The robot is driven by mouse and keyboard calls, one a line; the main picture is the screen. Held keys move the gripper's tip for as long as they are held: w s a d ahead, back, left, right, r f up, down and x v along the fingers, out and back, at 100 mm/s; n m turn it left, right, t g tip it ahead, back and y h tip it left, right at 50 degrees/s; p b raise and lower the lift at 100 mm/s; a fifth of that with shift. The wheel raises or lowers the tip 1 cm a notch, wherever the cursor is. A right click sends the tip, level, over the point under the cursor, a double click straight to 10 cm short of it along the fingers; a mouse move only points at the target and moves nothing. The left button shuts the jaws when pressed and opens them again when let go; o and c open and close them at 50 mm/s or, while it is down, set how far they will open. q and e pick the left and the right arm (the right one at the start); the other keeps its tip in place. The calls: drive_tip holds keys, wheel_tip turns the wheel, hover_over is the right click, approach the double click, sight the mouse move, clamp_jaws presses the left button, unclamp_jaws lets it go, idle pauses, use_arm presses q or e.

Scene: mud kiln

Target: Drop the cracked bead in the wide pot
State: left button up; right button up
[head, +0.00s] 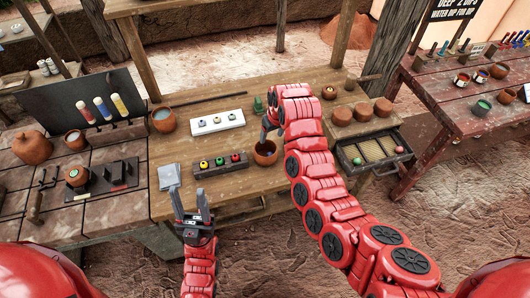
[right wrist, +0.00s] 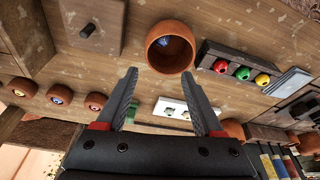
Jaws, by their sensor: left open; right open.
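A round terracotta pot (head: 265,153) stands near the front of the wooden table. In the right wrist view the pot (right wrist: 152,58) has a wide mouth, and a small blue-and-white thing (right wrist: 173,43) lies inside it. I cannot tell whether that is the cracked bead, and no crack shows on any bead. My right gripper (head: 267,130) is at the pot, seen partly behind its own arm. In the wrist view the right gripper (right wrist: 165,88) is open and empty, with its fingertips apart just short of the pot. My left gripper (head: 190,190) is open and empty at the table's front left.
A dark holder (head: 219,165) carries red, green and yellow beads left of the pot. Behind it is a white tray (head: 217,123) with small pieces. Several terracotta cups (head: 363,111) stand at the right, above an open drawer (head: 373,152). Another pot (head: 163,121) is at the left.

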drive_tip(key=p+v, duration=0.6)
drive_tip(key=v, duration=1.1)
drive_tip(key=shift+s+d+r, duration=0.1)
